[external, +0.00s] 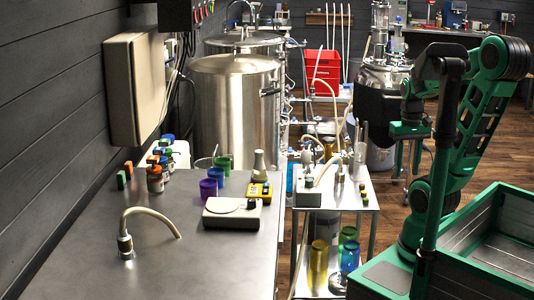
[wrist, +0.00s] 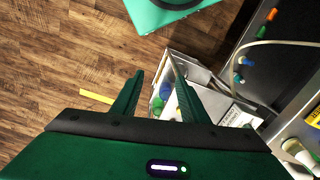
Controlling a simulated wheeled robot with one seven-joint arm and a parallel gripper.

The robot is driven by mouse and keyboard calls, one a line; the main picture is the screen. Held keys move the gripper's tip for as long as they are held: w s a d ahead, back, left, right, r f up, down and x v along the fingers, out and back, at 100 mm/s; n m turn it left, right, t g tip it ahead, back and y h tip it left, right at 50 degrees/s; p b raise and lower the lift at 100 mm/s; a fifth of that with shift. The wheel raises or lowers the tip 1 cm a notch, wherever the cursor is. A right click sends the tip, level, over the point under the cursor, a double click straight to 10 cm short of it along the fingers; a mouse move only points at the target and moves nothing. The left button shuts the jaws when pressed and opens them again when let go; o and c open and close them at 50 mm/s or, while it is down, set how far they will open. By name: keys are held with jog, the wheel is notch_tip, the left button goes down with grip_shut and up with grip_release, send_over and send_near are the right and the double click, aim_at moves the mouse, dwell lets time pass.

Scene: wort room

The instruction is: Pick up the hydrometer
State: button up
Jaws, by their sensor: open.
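I cannot pick out the hydrometer for certain in either view. A slim clear upright glass tube (external: 358,140) stands on the small steel cart (external: 375,203) in the external view; whether it is or holds the hydrometer is too small to tell. My gripper (external: 407,168) points down to the right of the cart, apart from it. In the wrist view my gripper (wrist: 160,84) has its two green fingers spread with nothing held between them. Beyond the fingers are wooden floor and a pale open box or shelf (wrist: 190,62) with blue and green items.
The steel bench (external: 200,262) at left holds a grey scale (external: 232,213), coloured cups and a bent tap (external: 127,245). Coloured glasses (external: 349,256) stand on the cart's lower level. Large steel tanks (external: 236,105) stand behind. Open wooden floor (wrist: 60,60) shows at left in the wrist view.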

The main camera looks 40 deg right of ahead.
jog(key=shift+c, duration=1)
